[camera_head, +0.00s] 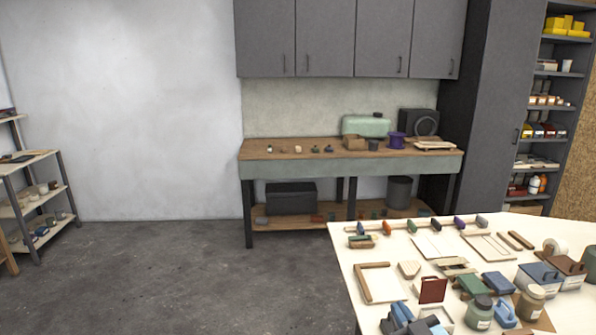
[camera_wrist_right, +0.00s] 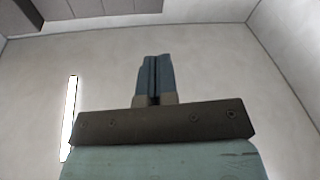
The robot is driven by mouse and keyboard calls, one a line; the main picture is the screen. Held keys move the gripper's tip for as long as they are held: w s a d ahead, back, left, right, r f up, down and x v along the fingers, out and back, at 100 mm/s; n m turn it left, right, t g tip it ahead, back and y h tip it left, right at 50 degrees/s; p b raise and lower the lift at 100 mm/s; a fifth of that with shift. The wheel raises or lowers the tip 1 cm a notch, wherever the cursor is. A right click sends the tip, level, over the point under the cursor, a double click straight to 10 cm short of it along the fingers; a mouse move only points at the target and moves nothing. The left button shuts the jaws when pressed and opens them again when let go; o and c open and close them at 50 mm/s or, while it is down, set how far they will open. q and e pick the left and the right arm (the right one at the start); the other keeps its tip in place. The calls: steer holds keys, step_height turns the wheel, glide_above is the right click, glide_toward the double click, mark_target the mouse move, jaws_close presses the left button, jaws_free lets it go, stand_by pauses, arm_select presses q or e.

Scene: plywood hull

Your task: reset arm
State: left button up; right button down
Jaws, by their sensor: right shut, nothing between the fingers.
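My right gripper (camera_wrist_right: 154,58) shows in the right wrist view, its two blue-grey fingers together and pointing up the picture. It is shut and nothing shows between its fingers. In the head view, I cannot clearly tell my right gripper from the blue items at the bottom edge. My left gripper is in neither view.
A cream table (camera_head: 354,268) with blocks, trays and jars stands at lower right. A workbench (camera_head: 255,150) stands below grey cabinets (camera_head: 325,40) at the back. Shelves stand at left (camera_head: 50,193) and right (camera_head: 553,108). The grey floor (camera_head: 190,275) at left centre is clear.

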steer(key=s+d+f+m+g+h, duration=0.3)
steer(key=s+f, duration=0.2)
steer(key=s, duration=0.1)
steer(key=s+d+f+m+g+h, duration=0.2)
steer(key=s+d+f+g+h, duration=0.15)
steer(key=s, duration=0.35)
steer(key=s+f+g+y, duration=0.1)
steer(key=s+f+g, duration=0.25)
steer(key=s, duration=0.55)
steer(key=s+f+g, duration=0.2)
steer(key=s+g, duration=0.3)
steer(key=s, duration=0.5)
steer(key=w+a+f+n+t+y, duration=0.1)
steer(key=w+a+f+t, duration=0.2)
steer(key=f, duration=0.3)
steer(key=w+a+f+t+y, duration=0.2)
steer(key=w+a+f+t, duration=0.1)
steer(key=f, duration=0.4)
steer(key=shift+a+f+n+t, duration=0.3)
steer(key=shift+a+n+t, duration=0.1)
steer(key=shift+a+t, duration=0.15)
